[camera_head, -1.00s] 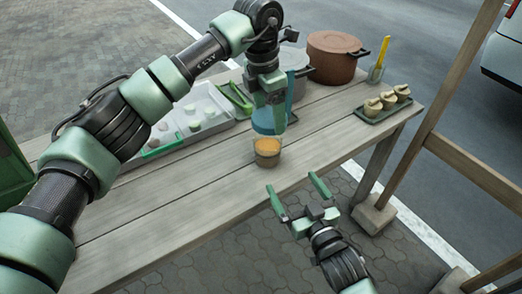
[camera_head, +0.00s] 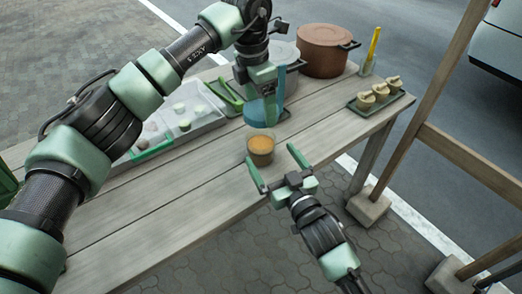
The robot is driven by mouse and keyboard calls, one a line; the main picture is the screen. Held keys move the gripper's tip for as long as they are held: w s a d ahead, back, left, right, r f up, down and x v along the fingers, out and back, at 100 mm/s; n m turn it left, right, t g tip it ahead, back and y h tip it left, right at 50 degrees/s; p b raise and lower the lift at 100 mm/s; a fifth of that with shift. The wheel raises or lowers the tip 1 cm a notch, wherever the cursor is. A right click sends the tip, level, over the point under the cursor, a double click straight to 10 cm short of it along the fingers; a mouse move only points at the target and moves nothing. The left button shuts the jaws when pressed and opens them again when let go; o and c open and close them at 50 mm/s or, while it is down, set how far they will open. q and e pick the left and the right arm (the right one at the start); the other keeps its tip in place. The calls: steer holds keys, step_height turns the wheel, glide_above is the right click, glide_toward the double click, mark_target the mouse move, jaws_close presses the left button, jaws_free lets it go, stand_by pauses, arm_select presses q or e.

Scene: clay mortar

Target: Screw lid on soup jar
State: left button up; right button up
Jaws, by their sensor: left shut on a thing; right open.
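The soup jar (camera_head: 260,150) is a clear cup with orange soup, standing upright and uncovered on the wooden table. My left gripper (camera_head: 265,96) is shut on the blue lid (camera_head: 258,113) and holds it just above and behind the jar, apart from it. The gripper partly hides the lid. My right gripper (camera_head: 277,170) is open, at the table's front edge, with its fingers pointing at the jar, one near each side of it. I cannot tell whether they touch it.
A brown pot (camera_head: 325,52) and a grey pot (camera_head: 288,57) stand at the back. A tray with several small items (camera_head: 374,99) and a yellow-handled utensil (camera_head: 374,45) are at the right. A white bin with a green handle (camera_head: 205,124) is left. A wooden post (camera_head: 432,110) stands at right.

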mark_target(260, 129)
steer(key=x, duration=0.7)
steer(key=shift+w+a, duration=0.1)
jaws_close()
arm_select(q)
steer(key=shift+f, duration=2.5)
steer(key=shift+f, duration=0.1)
steer(key=shift+f, duration=0.75)
steer(key=shift+f, duration=0.6)
